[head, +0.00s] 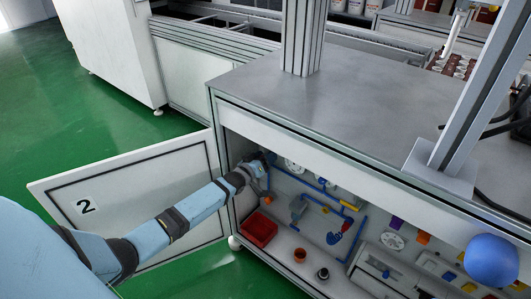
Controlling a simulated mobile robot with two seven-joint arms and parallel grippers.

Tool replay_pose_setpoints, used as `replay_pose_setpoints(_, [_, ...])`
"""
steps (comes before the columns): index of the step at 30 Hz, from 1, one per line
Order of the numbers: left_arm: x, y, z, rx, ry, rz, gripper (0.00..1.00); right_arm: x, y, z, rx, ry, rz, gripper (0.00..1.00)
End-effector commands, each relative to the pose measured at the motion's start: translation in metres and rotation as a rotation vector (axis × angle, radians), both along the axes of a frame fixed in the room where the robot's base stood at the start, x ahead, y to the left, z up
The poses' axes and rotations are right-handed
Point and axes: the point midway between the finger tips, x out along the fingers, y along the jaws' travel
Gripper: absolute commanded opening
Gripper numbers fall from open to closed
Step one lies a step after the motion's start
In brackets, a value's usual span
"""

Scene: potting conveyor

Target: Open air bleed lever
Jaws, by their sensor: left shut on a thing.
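My left arm reaches from the lower left into the open cabinet. My left gripper (261,170) is at the upper left of the cabinet's inside, close to the blue pipes (308,192) on the back panel. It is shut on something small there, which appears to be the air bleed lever. The gripper hides most of it, so its angle cannot be told. My right gripper is out of view.
The cabinet door (140,192), marked 2, stands open to the left. The grey worktop (340,110) overhangs the opening. Green floor is clear at left.

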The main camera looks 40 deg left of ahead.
Motion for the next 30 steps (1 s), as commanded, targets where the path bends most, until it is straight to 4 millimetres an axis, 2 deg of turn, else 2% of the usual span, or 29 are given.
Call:
replay_pose_setpoints(3, [0.0, 0.001, 0.004, -0.111, 0.01, -0.001, 0.37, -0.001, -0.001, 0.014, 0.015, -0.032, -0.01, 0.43])
replay_pose_setpoints(12, [0.0, 0.006, 0.006, -0.395, 0.033, -0.001, 0.37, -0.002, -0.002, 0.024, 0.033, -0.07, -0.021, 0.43])
replay_pose_setpoints(20, [0.0, 0.01, 0.006, -0.64, 0.052, -0.001, 0.37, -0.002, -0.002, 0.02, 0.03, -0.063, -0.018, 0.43])
replay_pose_setpoints(30, [0.001, 0.015, 0.007, -0.906, 0.072, -0.001, 0.37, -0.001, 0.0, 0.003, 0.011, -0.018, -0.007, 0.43])
